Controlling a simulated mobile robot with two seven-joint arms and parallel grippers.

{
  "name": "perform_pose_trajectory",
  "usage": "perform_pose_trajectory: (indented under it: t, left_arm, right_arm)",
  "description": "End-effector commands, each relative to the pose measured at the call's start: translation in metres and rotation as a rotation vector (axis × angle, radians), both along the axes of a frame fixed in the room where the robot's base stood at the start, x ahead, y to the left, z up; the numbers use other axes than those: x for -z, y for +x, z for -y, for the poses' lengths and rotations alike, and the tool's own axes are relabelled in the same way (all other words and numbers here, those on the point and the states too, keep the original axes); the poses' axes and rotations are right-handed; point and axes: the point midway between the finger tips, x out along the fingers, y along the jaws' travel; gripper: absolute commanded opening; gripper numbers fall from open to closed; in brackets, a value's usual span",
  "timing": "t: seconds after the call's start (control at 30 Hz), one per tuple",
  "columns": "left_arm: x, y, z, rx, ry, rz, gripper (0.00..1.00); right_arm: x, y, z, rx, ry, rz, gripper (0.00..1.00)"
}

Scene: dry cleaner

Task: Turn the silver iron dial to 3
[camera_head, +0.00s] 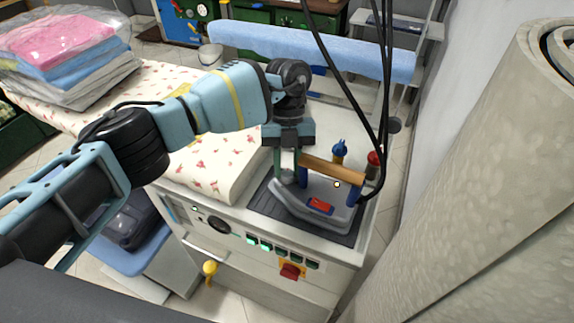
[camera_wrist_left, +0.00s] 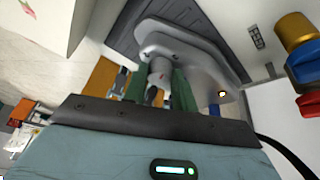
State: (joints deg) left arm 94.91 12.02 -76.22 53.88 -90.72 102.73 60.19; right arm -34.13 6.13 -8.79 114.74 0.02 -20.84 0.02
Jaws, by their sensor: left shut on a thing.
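The silver iron (camera_head: 283,205) rests on a dark mat (camera_head: 262,203) on the ironing station, its wooden handle (camera_head: 335,168) on top and a red piece on its side. My left gripper (camera_head: 289,168) points down at the iron's left end, with its green fingers low over the body. In the left wrist view, the fingers of my left gripper (camera_wrist_left: 158,88) are closed on either side of the silver dial (camera_wrist_left: 159,70) on the iron (camera_wrist_left: 205,48). A small mark shows on the dial; its number is too small to read. My right gripper is not in view.
Black cables (camera_head: 345,95) hang down to the iron's right end. Blue and red valve knobs (camera_head: 340,150) stand behind it. The station's front panel (camera_head: 255,252) has several buttons. A patterned ironing pad (camera_head: 208,165) lies left, and a large beige roll (camera_head: 485,190) stands right.

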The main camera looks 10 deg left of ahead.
Motion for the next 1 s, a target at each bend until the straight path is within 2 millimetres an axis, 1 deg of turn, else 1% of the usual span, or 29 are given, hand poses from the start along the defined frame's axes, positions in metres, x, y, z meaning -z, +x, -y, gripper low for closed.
perform_pose_trajectory:
  t: [0.03, 0.2, 0.4, 0.97, 1.0]
  left_arm:
    - [0.0018, 0.0002, 0.0009, 0.035, 0.001, -0.001, 0.04]
    - [0.0012, 0.0004, 0.0015, 0.131, 0.001, 0.001, 0.04]
    - [0.0005, 0.0004, 0.0021, 0.202, 0.002, 0.001, 0.04]
    - [0.0000, 0.0003, 0.0024, 0.233, 0.001, 0.002, 0.04]
    - [0.0000, 0.0003, 0.0024, 0.233, 0.002, 0.002, 0.28]
  right_arm:
    - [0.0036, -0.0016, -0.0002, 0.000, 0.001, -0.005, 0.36]
    - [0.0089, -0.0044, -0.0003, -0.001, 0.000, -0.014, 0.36]
    - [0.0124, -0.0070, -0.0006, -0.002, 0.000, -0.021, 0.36]
    - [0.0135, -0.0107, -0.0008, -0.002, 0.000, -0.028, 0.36]
    - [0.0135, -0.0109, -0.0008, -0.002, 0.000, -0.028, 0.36]
